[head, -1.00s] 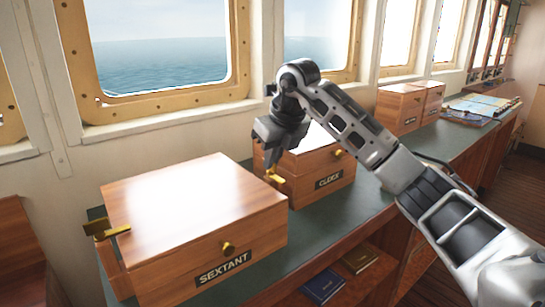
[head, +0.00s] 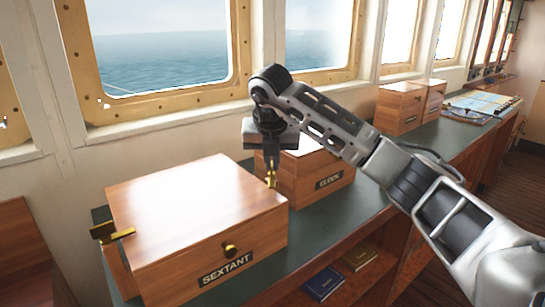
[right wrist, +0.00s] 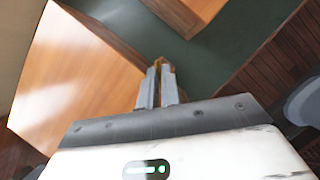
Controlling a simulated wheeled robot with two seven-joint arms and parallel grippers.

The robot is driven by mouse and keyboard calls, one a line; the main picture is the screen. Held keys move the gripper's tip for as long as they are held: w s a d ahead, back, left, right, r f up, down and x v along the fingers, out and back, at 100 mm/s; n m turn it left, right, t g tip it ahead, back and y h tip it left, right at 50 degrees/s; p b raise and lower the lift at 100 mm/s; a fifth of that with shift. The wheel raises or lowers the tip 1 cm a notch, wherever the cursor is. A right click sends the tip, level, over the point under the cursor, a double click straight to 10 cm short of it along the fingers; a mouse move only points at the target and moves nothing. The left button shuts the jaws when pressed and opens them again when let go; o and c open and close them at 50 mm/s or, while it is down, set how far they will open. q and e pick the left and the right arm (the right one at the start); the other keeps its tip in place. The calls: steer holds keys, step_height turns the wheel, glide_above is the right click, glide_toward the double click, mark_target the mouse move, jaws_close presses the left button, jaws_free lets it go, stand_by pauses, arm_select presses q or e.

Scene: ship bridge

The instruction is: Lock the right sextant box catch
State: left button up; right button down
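The sextant box (head: 190,215) is a closed wooden box with a SEXTANT label and a brass knob (head: 230,249) on its front. A brass catch (head: 112,232) sticks out from its left side. The right catch (head: 271,181) is a small brass piece at the box's right side, partly hidden by my fingers. My right gripper (head: 271,170) points down there, its fingers close together with brass between the tips. The right wrist view shows the same brass (right wrist: 157,66) between the fingertips, beside the box (right wrist: 75,75). My left gripper is not in view.
The clock box (head: 305,178) stands close behind my right gripper, across a narrow strip of green counter (head: 330,218). More wooden boxes (head: 400,108) and charts (head: 480,106) lie farther along. Books (head: 324,284) sit on a shelf below. Windows line the wall behind.

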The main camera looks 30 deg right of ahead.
steer(key=shift+w+r+m+h, duration=0.15)
steer(key=shift+m+h, duration=0.15)
steer(key=shift+m, duration=0.7)
steer(key=m+g+p, duration=0.1)
steer(key=m, duration=0.2)
steer(key=shift+a+m+h, duration=0.1)
steer(key=shift+m+h, duration=0.3)
steer(key=shift+w+m+g+p, duration=0.1)
steer(key=shift+m+g+p, duration=0.2)
steer(key=shift+m+g, duration=0.6)
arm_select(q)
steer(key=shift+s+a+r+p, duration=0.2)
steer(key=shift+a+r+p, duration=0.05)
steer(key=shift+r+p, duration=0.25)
arm_select(e)
steer(key=shift+m+h, duration=0.3)
steer(key=shift+m, duration=1)
steer(key=c, duration=1.6)
jaws_free()
